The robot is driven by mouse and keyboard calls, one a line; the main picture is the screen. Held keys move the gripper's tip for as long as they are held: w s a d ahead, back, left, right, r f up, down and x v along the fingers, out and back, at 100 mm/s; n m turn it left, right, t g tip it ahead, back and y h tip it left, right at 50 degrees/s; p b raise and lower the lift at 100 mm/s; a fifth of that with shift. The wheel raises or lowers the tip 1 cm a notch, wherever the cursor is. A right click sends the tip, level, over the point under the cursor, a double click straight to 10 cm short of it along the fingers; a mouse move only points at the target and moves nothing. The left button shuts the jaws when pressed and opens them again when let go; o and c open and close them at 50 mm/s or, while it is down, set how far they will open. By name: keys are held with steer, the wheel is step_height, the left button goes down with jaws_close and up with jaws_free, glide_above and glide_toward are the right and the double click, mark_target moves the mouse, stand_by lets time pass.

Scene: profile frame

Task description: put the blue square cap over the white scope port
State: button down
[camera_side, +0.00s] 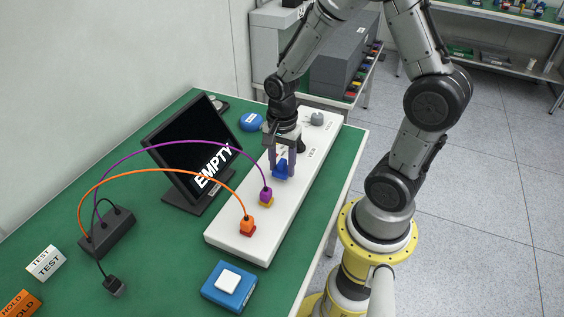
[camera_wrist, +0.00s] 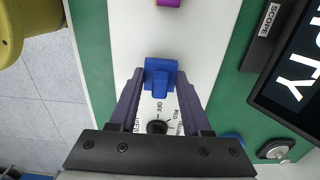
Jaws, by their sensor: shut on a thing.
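My gripper (camera_side: 281,172) points down over the long white panel (camera_side: 235,240), with its two fingers shut on the blue square cap (camera_wrist: 160,76). The cap is a square plate with a raised grip between the fingertips; it also shows in the side view (camera_side: 282,171). It is at or just above the panel, and I cannot tell whether it touches. I cannot make out a white scope port on the panel; the cap and fingers hide the surface there. A white square piece (camera_side: 228,281) sits on a blue box at the front, and I cannot tell what it is.
An orange plug (camera_side: 248,225) and a purple plug (camera_side: 266,196), with arching cables, stand on the panel nearer the front. A black screen reading EMPTY (camera_side: 190,150) stands left. A black knob (camera_wrist: 157,127) is beside the fingers. Green table is clear around the blue box (camera_side: 215,294).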

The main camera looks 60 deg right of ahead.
mark_target(282, 161)
steer(key=shift+f, duration=0.6)
stand_by(0.3)
steer(key=shift+c, duration=1.4)
jaws_free()
step_height(282, 161, up, 14)
